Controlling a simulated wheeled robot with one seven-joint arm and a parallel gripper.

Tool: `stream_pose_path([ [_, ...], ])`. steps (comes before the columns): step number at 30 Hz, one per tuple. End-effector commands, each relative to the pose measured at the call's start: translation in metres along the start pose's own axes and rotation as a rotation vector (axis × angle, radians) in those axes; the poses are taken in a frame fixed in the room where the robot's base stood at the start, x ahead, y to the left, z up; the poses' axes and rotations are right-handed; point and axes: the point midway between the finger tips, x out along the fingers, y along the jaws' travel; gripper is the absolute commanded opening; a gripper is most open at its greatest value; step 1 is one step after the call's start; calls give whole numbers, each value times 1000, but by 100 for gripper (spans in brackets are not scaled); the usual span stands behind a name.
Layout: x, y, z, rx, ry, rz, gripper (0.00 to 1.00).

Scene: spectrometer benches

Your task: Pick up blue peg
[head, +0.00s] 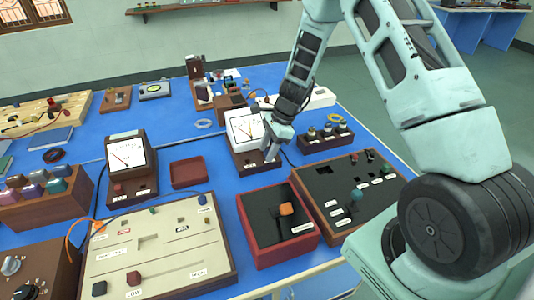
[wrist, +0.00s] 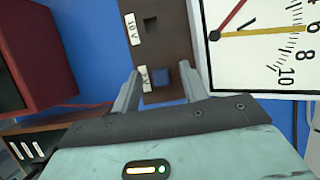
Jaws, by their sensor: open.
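A small square blue peg (wrist: 161,75) stands in the dark wooden base (wrist: 165,35) of a dial meter, beside a white label, in the wrist view. My gripper (wrist: 158,88) is open, with one finger on each side of the peg and a gap on both sides. In the head view, my gripper (head: 271,156) points down at the front of the meter (head: 243,128). The peg cannot be made out there behind the fingers. A square hole (wrist: 151,24) in the same base is empty.
A red-rimmed box (head: 262,244) with an orange knob and a wooden panel (head: 322,212) stand in front of the meter. A peg rack (head: 325,143) is close on the right. A second meter (head: 128,160) and small red tray (head: 189,172) are to the left.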

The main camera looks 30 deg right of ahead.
Motion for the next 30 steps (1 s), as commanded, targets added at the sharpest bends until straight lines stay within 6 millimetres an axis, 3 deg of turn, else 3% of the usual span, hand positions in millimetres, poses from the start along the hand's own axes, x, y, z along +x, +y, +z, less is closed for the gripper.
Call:
stream_pose_path([
  [5, 0, 0, 0, -1, 0, -1, 44],
  [10, 0, 0, 0, -1, -1, -1, 2],
  [11, 0, 0, 0, -1, -1, -1, 0],
  [22, -6, -1, 3, -2, -1, -2, 0],
  [30, -52, -1, 22, -5, -1, -6, 0],
])
